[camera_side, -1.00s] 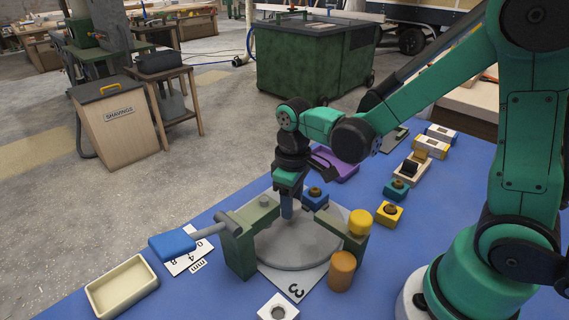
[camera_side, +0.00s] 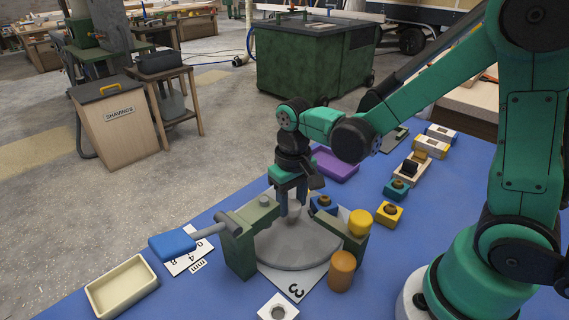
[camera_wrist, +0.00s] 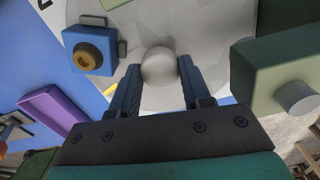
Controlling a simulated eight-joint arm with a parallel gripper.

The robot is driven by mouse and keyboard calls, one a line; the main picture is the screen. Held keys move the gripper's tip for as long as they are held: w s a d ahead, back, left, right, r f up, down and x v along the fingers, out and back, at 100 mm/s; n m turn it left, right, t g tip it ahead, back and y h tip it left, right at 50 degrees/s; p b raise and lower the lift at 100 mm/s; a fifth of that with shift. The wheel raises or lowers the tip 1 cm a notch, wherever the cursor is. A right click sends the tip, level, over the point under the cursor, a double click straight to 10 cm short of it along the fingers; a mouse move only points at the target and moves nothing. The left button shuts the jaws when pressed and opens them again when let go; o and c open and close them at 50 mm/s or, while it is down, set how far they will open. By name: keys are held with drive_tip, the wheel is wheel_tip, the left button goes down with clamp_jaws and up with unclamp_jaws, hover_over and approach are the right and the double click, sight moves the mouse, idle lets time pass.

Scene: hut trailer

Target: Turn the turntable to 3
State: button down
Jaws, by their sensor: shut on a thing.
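The turntable (camera_side: 297,250) is a grey disc on a white card, between two green posts. The printed number 3 (camera_side: 296,292) shows on the card at the disc's front edge. A round pale grey knob (camera_wrist: 159,68) stands up from the disc; it also shows in the side view (camera_side: 294,208). My gripper (camera_wrist: 159,80) points down over the back part of the disc, its two blue fingers shut on either side of the knob. It also shows in the side view (camera_side: 293,205). The disc's other markings are partly hidden.
Green posts stand close left (camera_side: 238,258) and right (camera_side: 352,242) of the disc. An orange cylinder (camera_side: 342,270), a blue block (camera_side: 323,206) and a purple tray (camera_side: 335,162) are near. A cream tray (camera_side: 122,287) lies left.

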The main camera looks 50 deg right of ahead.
drive_tip(key=shift+m, duration=15.5)
